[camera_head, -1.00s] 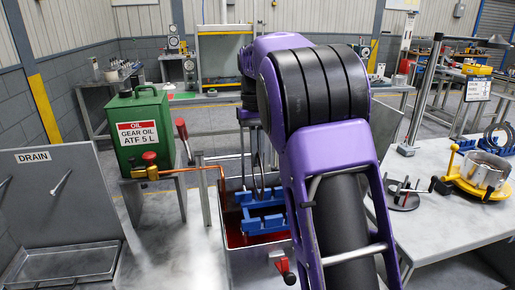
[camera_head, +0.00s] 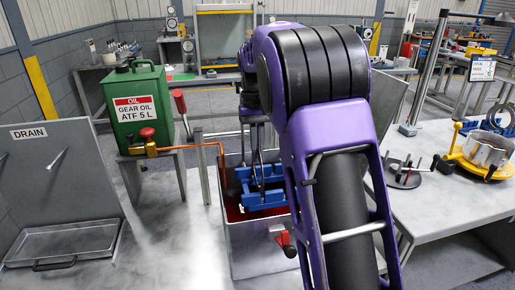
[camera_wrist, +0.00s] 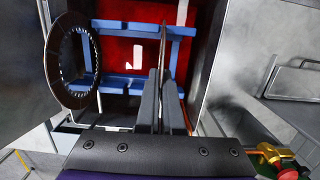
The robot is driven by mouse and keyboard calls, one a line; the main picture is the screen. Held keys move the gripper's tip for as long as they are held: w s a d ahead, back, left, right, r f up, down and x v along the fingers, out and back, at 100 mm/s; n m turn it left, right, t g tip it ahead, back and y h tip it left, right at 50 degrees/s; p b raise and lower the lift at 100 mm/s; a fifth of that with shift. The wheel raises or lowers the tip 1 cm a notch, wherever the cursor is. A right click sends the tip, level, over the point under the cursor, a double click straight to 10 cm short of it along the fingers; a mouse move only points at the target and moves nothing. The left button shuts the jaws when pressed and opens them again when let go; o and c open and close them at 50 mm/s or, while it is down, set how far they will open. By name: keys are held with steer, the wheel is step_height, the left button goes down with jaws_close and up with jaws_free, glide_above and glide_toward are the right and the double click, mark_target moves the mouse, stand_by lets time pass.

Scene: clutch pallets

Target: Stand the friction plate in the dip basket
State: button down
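The blue dip basket (camera_head: 262,199) sits in a steel tank (camera_head: 253,243) with red oil. In the wrist view the basket (camera_wrist: 136,25) spans the top middle, over the red. My gripper (camera_wrist: 162,88) points down over it, its two dark fingers close together on a thin plate (camera_wrist: 164,45) seen edge-on, taken to be the friction plate. Its lower edge is hard to separate from the basket, so I cannot tell whether it touches. A brown toothed ring (camera_wrist: 52,62) shows at the left; I cannot tell whether it stands in the basket or is a reflection.
A copper pipe (camera_head: 195,147) reaches from the green oil can (camera_head: 138,105) to the tank's left rim. A post (camera_head: 201,165) stands beside the tank. A drain tray (camera_head: 65,240) lies at left. The right bench (camera_head: 430,205) holds a yellow clamp fixture (camera_head: 470,168).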

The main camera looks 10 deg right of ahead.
steer(key=shift+f, duration=0.15)
steer(key=c, duration=1)
jaws_free()
step_height(320, 180, up, 3)
steer(key=p, duration=0.3)
steer(key=shift+r, duration=2.55)
